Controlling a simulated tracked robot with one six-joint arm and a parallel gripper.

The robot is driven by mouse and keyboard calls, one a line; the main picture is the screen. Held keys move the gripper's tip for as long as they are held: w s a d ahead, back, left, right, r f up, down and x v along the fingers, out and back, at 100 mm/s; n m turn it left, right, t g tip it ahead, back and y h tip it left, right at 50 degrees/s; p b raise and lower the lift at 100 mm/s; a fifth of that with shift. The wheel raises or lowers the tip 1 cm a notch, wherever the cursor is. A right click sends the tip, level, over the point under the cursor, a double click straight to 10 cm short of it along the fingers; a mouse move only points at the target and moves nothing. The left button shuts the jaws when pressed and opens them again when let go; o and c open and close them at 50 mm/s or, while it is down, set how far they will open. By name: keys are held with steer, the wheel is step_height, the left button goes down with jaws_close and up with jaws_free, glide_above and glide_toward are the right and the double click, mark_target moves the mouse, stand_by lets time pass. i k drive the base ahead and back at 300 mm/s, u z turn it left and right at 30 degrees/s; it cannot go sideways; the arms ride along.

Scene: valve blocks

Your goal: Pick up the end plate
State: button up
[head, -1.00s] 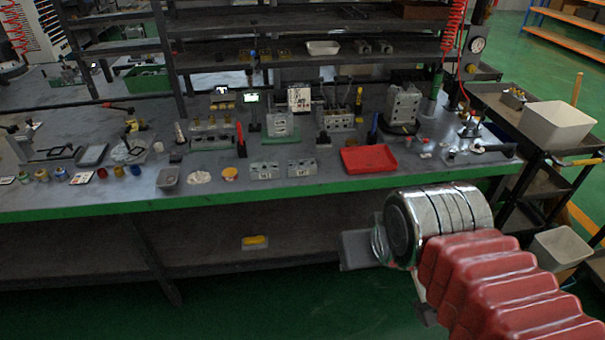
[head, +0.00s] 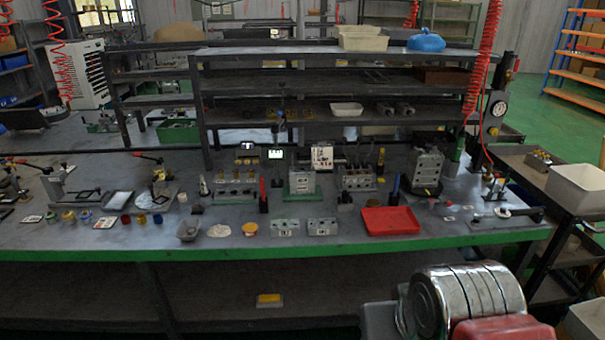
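Two small grey metal blocks with dark markings lie side by side near the bench's front edge, a left block (head: 285,227) and a right block (head: 322,226). I cannot tell whether either is the end plate. Larger grey valve blocks stand further back, one on a green base (head: 302,181) and a taller one at the right (head: 426,168). My gripper (head: 380,320) shows only in part at the bottom edge, in front of the bench and apart from the blocks. A grey piece of it sits left of my chrome wrist; its fingertips cannot be made out.
A red tray (head: 391,221) lies right of the small blocks. A grey bowl (head: 189,230), a white pile (head: 219,231) and an orange-lidded tub (head: 250,229) lie to their left. The bench (head: 130,238) has a green front edge. A side cart with a white bin (head: 577,188) stands at the right.

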mark_target(302, 171)
steer(key=u, duration=0.35)
steer(key=i, duration=0.55)
steer(key=u, duration=0.6)
steer(key=i, duration=1.6)
steer(key=z, duration=0.4)
